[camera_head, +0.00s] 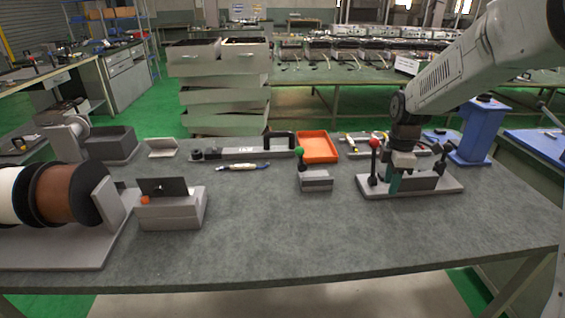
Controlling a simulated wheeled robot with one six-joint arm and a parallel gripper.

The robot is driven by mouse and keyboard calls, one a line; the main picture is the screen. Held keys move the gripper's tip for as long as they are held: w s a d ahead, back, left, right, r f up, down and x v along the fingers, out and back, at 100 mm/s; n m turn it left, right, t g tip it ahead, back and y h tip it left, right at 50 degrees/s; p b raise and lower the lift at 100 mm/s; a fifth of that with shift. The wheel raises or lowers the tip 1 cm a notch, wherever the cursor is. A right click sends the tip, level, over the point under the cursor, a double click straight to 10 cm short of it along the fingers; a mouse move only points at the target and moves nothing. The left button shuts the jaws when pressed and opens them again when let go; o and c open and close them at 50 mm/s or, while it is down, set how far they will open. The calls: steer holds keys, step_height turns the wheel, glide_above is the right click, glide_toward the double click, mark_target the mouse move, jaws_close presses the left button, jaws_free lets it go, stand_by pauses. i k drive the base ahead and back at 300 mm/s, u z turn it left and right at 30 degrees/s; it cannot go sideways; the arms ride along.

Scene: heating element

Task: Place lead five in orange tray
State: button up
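The orange tray (317,147) lies at the back middle of the grey table, and its visible floor is bare. My gripper (394,183) points down at the grey fixture with the red-knobbed lever (374,162), right of the tray. Its teal fingertips are low at the fixture, and whether they are apart or closed on something is too small to tell. I cannot identify lead five. A thin whitish and blue piece (242,167) lies left of the tray. Other small pieces with yellow parts (350,143) lie behind my arm, partly hidden.
A small block with a green-knobbed lever (315,181) stands in front of the tray. A long grey fixture with a black handle (252,151) is left of it. Cable spools (70,195) and a grey box (172,210) stand at left. The front middle of the table is clear.

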mark_target(315, 149)
steer(key=z, duration=1.2)
steer(key=k, duration=1.3)
steer(key=u, duration=1.55)
steer(key=i, duration=1.7)
